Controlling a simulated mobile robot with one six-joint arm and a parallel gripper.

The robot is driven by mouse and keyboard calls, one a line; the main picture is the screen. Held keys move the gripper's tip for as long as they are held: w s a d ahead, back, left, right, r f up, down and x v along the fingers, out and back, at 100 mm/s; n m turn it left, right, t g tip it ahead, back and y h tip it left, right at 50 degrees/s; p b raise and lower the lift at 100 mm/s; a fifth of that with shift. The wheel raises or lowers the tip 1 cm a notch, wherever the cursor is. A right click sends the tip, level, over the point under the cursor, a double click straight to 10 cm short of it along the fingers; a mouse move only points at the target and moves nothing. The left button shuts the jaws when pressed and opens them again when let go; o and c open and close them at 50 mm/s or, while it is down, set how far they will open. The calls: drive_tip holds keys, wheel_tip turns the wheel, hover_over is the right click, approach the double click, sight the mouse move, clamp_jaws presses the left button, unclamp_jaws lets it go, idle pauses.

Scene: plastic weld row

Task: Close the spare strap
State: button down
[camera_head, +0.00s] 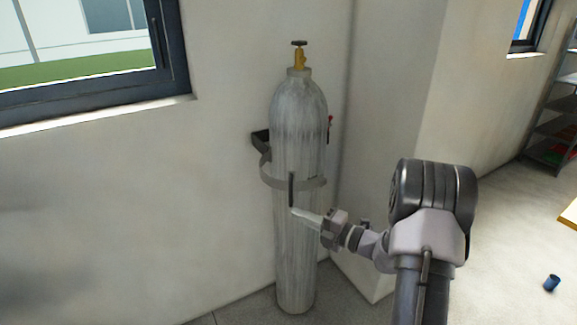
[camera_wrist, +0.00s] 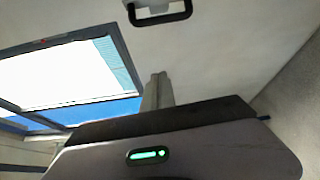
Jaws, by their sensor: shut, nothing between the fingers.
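A tall grey gas cylinder (camera_head: 298,130) with a brass valve stands upright against the wall in the head view. A grey strap (camera_head: 272,180) runs from a dark wall bracket (camera_head: 261,139) across the cylinder's front, with a dark upright handle (camera_head: 291,188) on it. I cannot tell whether its right end is fastened. My gripper (camera_head: 296,212) is shut and empty, its tip just below the handle; I cannot tell whether they touch. In the wrist view, a dark looped handle (camera_wrist: 160,13) shows at the top edge, apart from the gripper housing.
A small red part (camera_head: 330,128) shows at the cylinder's right side. A wall corner (camera_head: 372,150) stands close on the right. A window (camera_head: 90,60) is at upper left. A dark blue cup-like object (camera_head: 551,283) lies on the open floor at right, near shelves (camera_head: 556,135).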

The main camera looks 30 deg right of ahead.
sight(291, 197)
drive_tip(key=shift+m+t+h, duration=0.3)
drive_tip(key=shift+m+h, duration=0.2)
drive_tip(key=shift+m, duration=0.3)
drive_tip(key=w+b, duration=0.1)
drive_tip(key=w, duration=0.2)
drive_tip(key=w+d+b, duration=0.1)
drive_tip(key=w, duration=0.2)
drive_tip(key=w+b, duration=0.1)
drive_tip(key=w, duration=0.2)
drive_tip(key=shift+w+d+f+b, duration=0.25)
drive_tip(key=shift+d+f+b, duration=0.1)
drive_tip(key=shift+d, duration=0.05)
